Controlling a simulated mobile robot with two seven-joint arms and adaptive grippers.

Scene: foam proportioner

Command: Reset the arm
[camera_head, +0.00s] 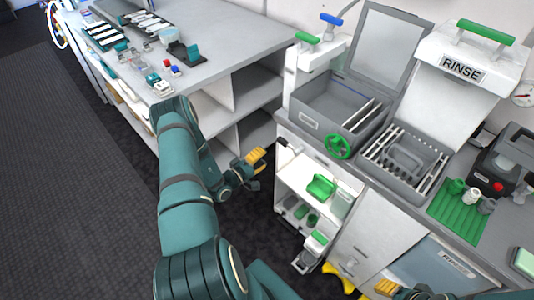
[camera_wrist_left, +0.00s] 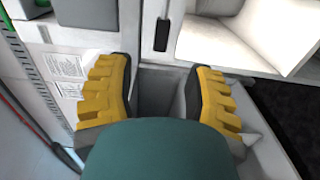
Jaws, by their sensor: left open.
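My left arm (camera_head: 187,190) is teal and comes in from the lower left in the head view. It bends so that my left gripper (camera_head: 256,160) hangs beside the white cabinet, in front of the open shelves. In the left wrist view its yellow, ridged fingers (camera_wrist_left: 160,95) are spread apart, with nothing seen between them. A teal rounded part covers the lower middle of that view. At the bottom right of the head view, a yellow fingertip of my right gripper (camera_head: 385,287) shows near the lower cabinet; most of it is cut off.
A grey counter (camera_head: 240,50) with open shelves stands behind my left arm. The station has a grey basin (camera_head: 335,105), a green valve wheel (camera_head: 338,146), a RINSE unit (camera_head: 463,68) and a green mat (camera_head: 460,212). Dark floor (camera_head: 80,170) lies open at left.

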